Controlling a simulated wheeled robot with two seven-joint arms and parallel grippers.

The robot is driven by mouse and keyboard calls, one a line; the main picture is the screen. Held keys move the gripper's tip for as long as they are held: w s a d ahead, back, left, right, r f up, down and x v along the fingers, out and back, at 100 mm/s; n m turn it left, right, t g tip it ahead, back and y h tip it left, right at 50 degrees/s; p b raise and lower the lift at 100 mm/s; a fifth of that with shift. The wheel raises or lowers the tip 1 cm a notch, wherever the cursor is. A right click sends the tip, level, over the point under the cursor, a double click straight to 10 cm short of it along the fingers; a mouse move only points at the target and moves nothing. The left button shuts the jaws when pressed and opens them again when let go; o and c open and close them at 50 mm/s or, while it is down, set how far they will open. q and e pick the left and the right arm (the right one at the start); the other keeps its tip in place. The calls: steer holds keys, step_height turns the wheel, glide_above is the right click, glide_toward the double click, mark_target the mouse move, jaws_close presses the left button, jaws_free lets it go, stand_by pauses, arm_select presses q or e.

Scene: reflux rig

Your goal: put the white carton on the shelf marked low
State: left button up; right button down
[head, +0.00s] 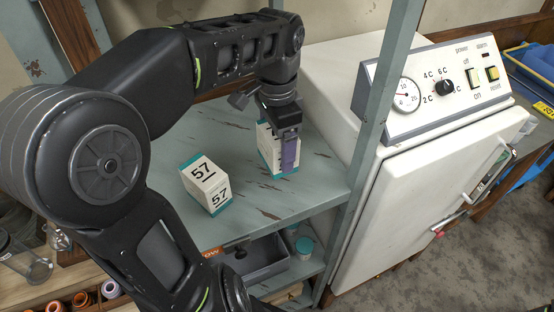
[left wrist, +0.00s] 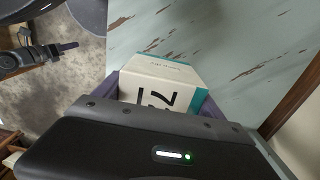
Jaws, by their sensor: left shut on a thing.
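My left gripper (head: 288,150) is shut on a white carton (head: 265,148) with teal edges, at the right part of the grey-green shelf (head: 235,226). That carton also shows between the purple fingers in the left wrist view (left wrist: 165,78), with part of a black number. It looks upright, at or just above the shelf board; I cannot tell if it touches. An orange label (head: 212,252) on the shelf's front edge reads "low", partly hidden by my arm. What looks like my right gripper (left wrist: 62,48) shows at the left wrist view's upper left; its opening is unclear.
A second white carton (head: 206,185) marked 57 stands on the same shelf, left of the held one. A shelf post (head: 378,90) rises at the right, beside a white cabinet (head: 430,190) with a dial panel. A grey bin (head: 262,258) sits on the level below.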

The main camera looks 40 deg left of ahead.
arm_select(q)
steer(key=shift+f, duration=0.2)
steer(key=shift+f, duration=1.9)
steer(key=shift+f, duration=0.1)
steer(key=o, duration=1.5)
steer(key=shift+r, duration=3.9)
